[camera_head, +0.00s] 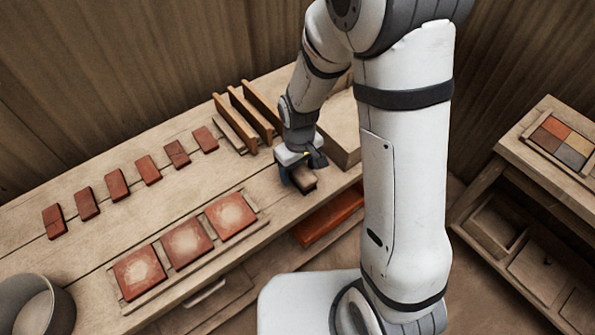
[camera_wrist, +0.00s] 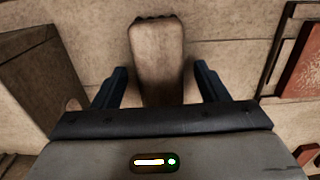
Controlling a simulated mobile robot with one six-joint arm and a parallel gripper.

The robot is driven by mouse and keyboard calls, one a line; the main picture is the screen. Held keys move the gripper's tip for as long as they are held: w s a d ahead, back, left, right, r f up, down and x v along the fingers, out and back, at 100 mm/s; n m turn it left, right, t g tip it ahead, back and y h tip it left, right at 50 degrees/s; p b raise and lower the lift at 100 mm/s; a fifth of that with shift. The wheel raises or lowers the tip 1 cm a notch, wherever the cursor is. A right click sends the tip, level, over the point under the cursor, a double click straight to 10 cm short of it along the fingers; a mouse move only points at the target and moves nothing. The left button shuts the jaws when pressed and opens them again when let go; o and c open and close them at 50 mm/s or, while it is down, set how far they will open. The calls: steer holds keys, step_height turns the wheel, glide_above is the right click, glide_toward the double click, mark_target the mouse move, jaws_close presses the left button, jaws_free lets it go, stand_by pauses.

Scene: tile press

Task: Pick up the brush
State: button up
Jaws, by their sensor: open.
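The brush appears as a brown, rounded block (camera_wrist: 157,60) in the wrist view, with a dark ridged edge at its top end. It lies on the wooden bench between the two dark fingers of my gripper (camera_wrist: 160,88). Gaps show on both sides of it, so the fingers are open and apart from it. In the head view my gripper (camera_head: 304,178) is low over the bench near its front edge, and the brush (camera_head: 302,188) is partly hidden beneath it.
A wooden block (camera_head: 338,130) stands close to the right of my gripper. Upright wooden slats (camera_head: 250,112) stand behind it. Three square tiles (camera_head: 187,243) lie on a tray to the left. Several small red tiles (camera_head: 148,169) form a row. A metal bowl (camera_head: 38,305) is far left.

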steer(key=shift+f, duration=0.25)
steer(key=shift+c, duration=0.2)
steer(key=c, duration=1.1)
